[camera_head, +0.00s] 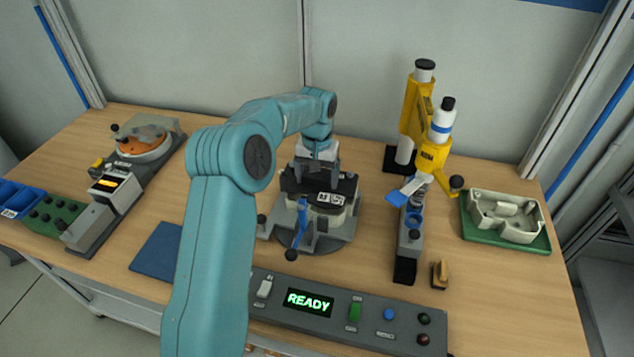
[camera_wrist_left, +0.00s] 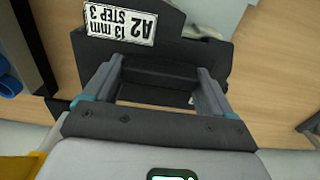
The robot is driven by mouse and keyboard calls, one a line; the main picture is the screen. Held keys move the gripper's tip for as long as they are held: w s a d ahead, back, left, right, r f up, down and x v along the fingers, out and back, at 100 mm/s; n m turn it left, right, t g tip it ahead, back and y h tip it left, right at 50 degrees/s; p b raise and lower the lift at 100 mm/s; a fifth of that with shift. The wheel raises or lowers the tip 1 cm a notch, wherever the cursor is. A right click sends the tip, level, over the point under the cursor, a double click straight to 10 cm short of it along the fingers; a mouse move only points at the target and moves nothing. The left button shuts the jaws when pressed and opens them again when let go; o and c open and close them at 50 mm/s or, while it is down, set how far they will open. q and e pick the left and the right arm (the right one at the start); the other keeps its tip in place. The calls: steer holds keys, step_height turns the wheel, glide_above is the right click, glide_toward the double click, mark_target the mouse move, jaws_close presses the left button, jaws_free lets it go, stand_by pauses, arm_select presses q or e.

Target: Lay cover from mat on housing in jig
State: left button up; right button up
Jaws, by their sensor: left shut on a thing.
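The cover is a black plate with a white label; in the head view it (camera_head: 347,186) is over the jig, and in the wrist view it (camera_wrist_left: 180,52) lies between the finger pads. My left gripper (camera_head: 318,183) is shut on it from above; its fingers also show in the wrist view (camera_wrist_left: 157,88). The cream housing (camera_head: 338,222) sits in the grey jig (camera_head: 340,240), directly under the cover and partly hidden by it. I cannot tell whether cover and housing touch. The blue mat (camera_head: 155,252) at the left looks bare where visible. My right gripper is not in view.
A blue-handled clamp (camera_head: 301,217) stands at the jig's front. A yellow press (camera_head: 432,150) stands to the right, and a cream part (camera_head: 505,215) lies on a green tray (camera_head: 480,234). A control panel (camera_head: 370,320) reading READY is in front. A scale-like station (camera_head: 140,140) is at far left.

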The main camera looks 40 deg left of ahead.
mark_target(317, 184)
arm_select(q)
steer(key=shift+f, duration=1.35)
steer(key=shift+f, duration=0.1)
steer(key=shift+f, duration=0.15)
steer(key=o, duration=0.9)
step_height(317, 184, up, 13)
steer(key=shift+f, duration=0.2)
steer(key=shift+s, duration=0.1)
